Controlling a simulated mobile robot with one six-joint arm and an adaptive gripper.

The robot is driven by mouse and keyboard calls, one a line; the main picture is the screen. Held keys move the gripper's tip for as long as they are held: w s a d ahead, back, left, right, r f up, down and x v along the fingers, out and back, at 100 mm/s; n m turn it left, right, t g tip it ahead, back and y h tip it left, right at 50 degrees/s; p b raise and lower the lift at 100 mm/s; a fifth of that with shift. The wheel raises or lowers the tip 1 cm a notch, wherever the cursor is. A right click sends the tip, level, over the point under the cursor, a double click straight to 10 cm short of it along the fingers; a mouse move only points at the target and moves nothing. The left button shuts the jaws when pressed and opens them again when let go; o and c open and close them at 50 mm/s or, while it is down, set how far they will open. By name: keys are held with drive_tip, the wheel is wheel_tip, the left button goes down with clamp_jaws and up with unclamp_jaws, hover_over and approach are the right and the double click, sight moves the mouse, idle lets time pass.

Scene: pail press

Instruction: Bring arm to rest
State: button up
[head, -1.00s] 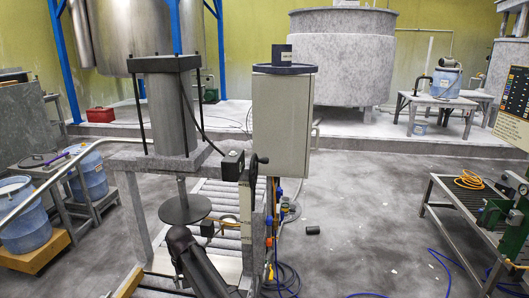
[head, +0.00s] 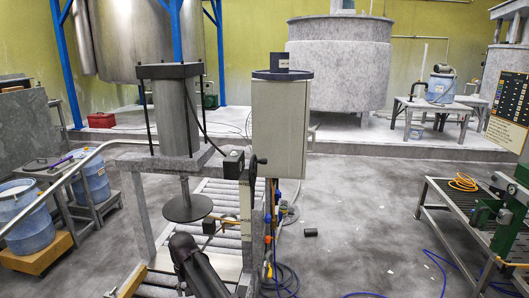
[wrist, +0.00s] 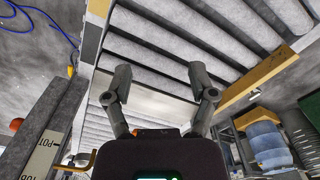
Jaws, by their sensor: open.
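My gripper (wrist: 158,95) is open and empty in the wrist view, its two fingers spread apart in front of a roller conveyor (wrist: 180,45). In the head view my dark arm (head: 195,262) reaches up from the bottom edge, below the round press plate (head: 187,208). The gripper's fingers cannot be made out there.
The press column (head: 172,115) and a grey cabinet (head: 278,125) stand close around the arm. Blue pails (head: 28,220) stand at the left. A slatted table (head: 465,215) stands at the right. Blue hoses (head: 285,278) lie on the floor, which is otherwise largely clear.

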drive_tip(key=s+d+r+m+p, duration=0.1)
drive_tip(key=s+d+r+p, duration=0.2)
drive_tip(key=d, duration=1)
drive_tip(key=s+d+r+m+p, duration=0.2)
drive_tip(key=s+d+r+p, duration=0.1)
drive_tip(key=d, duration=1.1)
drive_tip(key=s+d+r+m+p, duration=0.1)
drive_tip(key=s+d+r+p, duration=0.3)
drive_tip(key=d, duration=1)
drive_tip(key=shift+d+r+m+p, duration=0.2)
drive_tip(key=shift+r+m+p, duration=0.1)
drive_tip(key=shift+r+p, duration=0.35)
drive_tip(key=shift+c, duration=1.1)
drive_tip(key=shift+s, duration=0.2)
